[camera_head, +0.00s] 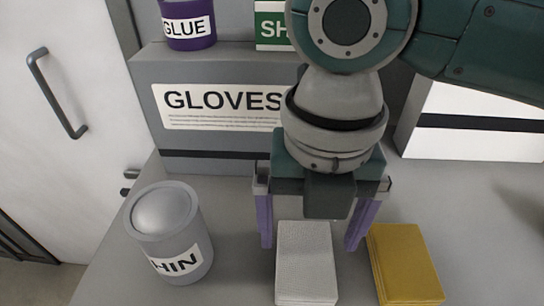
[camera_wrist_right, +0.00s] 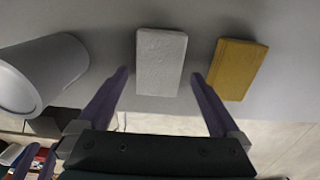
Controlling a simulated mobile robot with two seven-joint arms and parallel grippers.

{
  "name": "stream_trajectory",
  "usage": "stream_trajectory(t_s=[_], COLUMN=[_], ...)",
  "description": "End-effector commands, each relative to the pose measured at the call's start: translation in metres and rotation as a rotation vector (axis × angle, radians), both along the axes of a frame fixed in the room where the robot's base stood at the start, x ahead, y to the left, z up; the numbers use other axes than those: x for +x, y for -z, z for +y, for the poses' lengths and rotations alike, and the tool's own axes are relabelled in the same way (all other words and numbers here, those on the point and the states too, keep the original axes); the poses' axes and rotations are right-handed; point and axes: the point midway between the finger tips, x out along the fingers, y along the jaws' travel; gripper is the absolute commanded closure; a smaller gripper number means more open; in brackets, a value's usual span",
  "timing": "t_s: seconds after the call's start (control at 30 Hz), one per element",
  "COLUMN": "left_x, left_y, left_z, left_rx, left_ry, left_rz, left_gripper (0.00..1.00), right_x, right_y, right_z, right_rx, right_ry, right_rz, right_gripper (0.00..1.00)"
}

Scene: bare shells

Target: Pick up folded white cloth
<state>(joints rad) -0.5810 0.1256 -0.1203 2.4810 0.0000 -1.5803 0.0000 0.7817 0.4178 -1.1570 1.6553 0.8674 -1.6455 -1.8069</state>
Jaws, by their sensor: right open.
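The folded white cloth (camera_head: 306,265) lies flat on the grey table near its front, left of a yellow folded cloth. It also shows in the right wrist view (camera_wrist_right: 161,62), ahead of the fingertips. My right gripper (camera_head: 309,240) is open, with its purple fingers pointing down at either side of the white cloth's far end in the head view. In the right wrist view the gripper (camera_wrist_right: 158,75) holds nothing, and the white cloth lies beyond and between its finger lines. I cannot tell how high the fingers are above the table.
The yellow folded cloth (camera_head: 404,262) lies close to the right finger. A grey can (camera_head: 170,236) with a domed lid stands to the left. A grey GLOVES box (camera_head: 210,148) stands behind, with a purple GLUE container (camera_head: 187,22) above it. A white box (camera_head: 478,125) stands back right.

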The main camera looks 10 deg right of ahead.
Motion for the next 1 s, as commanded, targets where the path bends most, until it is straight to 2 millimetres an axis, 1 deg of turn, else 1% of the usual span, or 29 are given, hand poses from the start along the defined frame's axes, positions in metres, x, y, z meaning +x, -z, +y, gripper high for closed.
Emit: stream_trajectory(t_s=[0.03,0.13,0.23,0.33,0.53,0.57,1.0], left_x=[0.0,0.0,0.0,0.0,0.0,0.0,0.0], left_y=[-0.005,-0.01,-0.008,-0.008,-0.008,-0.008,-0.008], left_z=[0.0,0.0,0.0,-0.001,-0.002,-0.002,-0.002], left_rx=[0.0,0.0,-0.001,-0.003,-0.008,-0.009,-0.009], left_ry=[0.0,0.0,-0.001,-0.002,-0.006,-0.006,-0.006], left_rz=[0.0,0.0,-0.001,-0.001,0.0,0.0,0.0], left_gripper=[0.5,0.5,0.5,0.5,0.5,0.5,0.5], right_x=[-0.002,-0.004,-0.004,-0.003,-0.003,-0.003,-0.003], right_y=[0.006,0.022,0.038,0.044,0.045,0.045,0.045], right_z=[0.0,0.001,0.001,0.001,0.001,0.001,0.001], right_rx=[-0.002,-0.002,-0.001,-0.001,0.0,0.0,0.0], right_ry=[0.002,0.001,0.002,0.0,0.0,0.0,0.001], right_rz=[0.007,0.006,0.003,0.0,-0.001,-0.001,-0.001], right_gripper=[0.0,0.0,0.0,0.0,0.0,0.02,0.52])
